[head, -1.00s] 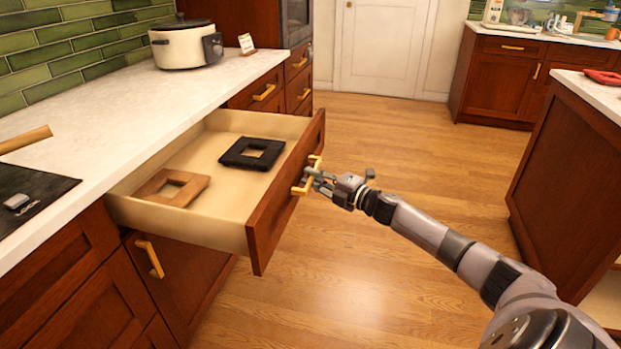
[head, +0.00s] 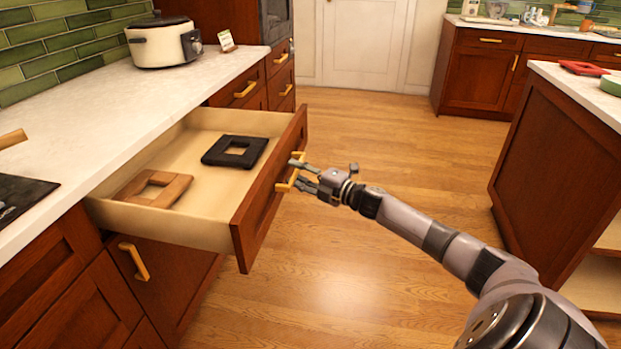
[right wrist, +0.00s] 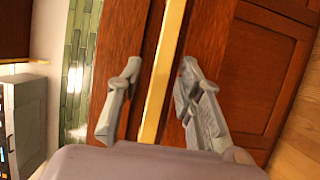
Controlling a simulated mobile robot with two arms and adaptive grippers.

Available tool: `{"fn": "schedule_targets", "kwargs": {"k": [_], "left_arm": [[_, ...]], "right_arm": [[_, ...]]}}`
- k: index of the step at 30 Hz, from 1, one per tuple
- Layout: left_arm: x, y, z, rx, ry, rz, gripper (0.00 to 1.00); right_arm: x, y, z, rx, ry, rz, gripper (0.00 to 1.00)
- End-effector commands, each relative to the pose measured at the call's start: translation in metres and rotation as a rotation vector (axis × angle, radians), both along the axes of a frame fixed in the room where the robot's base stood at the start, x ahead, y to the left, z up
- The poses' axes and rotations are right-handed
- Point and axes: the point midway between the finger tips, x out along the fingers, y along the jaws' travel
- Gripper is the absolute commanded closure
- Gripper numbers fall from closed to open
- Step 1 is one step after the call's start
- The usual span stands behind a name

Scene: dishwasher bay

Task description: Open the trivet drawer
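The trivet drawer (head: 190,228) is pulled well out from the left counter. A brown wooden trivet (head: 130,190) and a black trivet (head: 250,150) lie inside it, both square with a square hole. The drawer's gold bar handle (head: 291,175) is on its wooden front. My right gripper (head: 296,174) is at this handle. In the right wrist view, the handle (right wrist: 165,70) runs between the fingers of the gripper (right wrist: 158,75), with a gap on each side; the fingers are spread and not clamped on it. My left gripper is not in view.
A white slow cooker (head: 163,42) and a small card (head: 227,41) stand on the left counter (head: 130,110). A closed cabinet with a gold handle (head: 134,261) is below the drawer. An island (head: 560,170) stands on the right. The wooden floor (head: 400,150) between is clear.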

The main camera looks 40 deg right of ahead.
Motion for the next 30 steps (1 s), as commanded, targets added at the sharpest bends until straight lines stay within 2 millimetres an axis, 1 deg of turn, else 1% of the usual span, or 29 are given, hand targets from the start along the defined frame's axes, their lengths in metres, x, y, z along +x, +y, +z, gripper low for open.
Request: {"fn": "schedule_targets", "kwargs": {"k": [5, 15, 21, 25, 30], "left_arm": [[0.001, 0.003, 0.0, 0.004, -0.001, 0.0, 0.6], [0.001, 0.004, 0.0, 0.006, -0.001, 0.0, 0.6], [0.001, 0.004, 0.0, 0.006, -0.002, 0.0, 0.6], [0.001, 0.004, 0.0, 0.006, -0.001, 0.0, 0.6], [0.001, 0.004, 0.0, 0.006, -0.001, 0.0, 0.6]], "right_arm": [[-0.02, -0.005, -0.002, -0.001, 0.004, 0.001, 0.67], [-0.071, -0.019, -0.003, 0.0, 0.005, 0.001, 0.67], [-0.096, -0.026, -0.002, 0.0, 0.004, 0.001, 0.67], [-0.107, -0.029, -0.002, 0.0, 0.003, 0.001, 0.67], [-0.112, -0.031, 0.0, -0.001, 0.001, 0.001, 0.67]]}}
